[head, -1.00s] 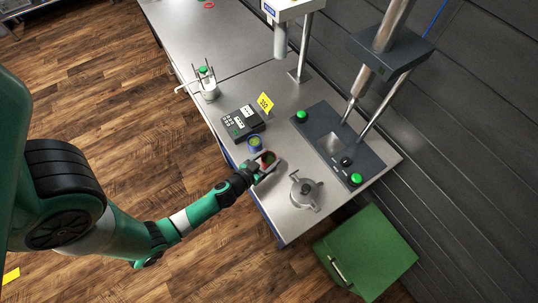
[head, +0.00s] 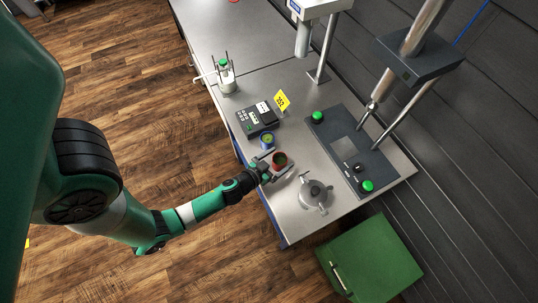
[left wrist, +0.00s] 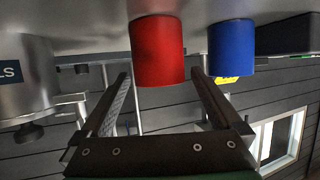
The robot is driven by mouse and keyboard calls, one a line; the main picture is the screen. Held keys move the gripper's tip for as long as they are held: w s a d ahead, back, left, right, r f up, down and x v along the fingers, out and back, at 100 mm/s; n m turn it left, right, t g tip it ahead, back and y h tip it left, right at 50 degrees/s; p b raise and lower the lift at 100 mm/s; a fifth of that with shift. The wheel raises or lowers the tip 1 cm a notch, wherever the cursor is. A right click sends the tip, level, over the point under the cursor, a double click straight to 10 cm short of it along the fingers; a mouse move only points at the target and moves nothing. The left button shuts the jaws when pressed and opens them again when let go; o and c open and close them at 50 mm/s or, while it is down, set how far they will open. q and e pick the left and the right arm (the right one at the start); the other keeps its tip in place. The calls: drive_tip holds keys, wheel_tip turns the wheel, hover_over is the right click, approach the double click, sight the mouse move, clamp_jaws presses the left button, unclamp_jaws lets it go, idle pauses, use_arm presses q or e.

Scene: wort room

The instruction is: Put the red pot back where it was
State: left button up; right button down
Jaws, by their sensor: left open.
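The red pot (head: 279,161) stands upright on the steel bench, near its front edge. It also shows in the left wrist view (left wrist: 157,50), where the picture is upside down. The blue pot (head: 267,141) stands close beside it and shows to its right in the left wrist view (left wrist: 231,47). My left gripper (head: 272,172) is open and empty, low at the bench edge. Its two fingers (left wrist: 160,78) point at the red pot, which lies just beyond their tips, between their lines. My right gripper is not in view.
A grey lidded fixture (head: 314,194) stands right of my gripper. A dark press base (head: 346,146) with green buttons lies behind. A black keypad device (head: 257,118) and yellow tag (head: 282,101) are beyond the pots. A green cabinet (head: 370,259) stands at lower right.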

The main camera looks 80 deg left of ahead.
use_arm(q)
drive_tip(key=b+v, duration=0.1)
drive_tip(key=v, duration=0.2)
drive_tip(key=b+v, duration=0.1)
drive_tip(key=v, duration=0.2)
drive_tip(key=b+v, duration=0.1)
drive_tip(key=v, duration=0.3)
drive_tip(key=shift+s+d+f+b, duration=0.15)
drive_tip(key=shift+f+b, duration=0.1)
drive_tip(key=shift+b, duration=0.1)
drive_tip(key=shift+s+d+r, duration=0.15)
drive_tip(key=shift+s+r, duration=0.25)
drive_tip(key=shift+r, duration=0.05)
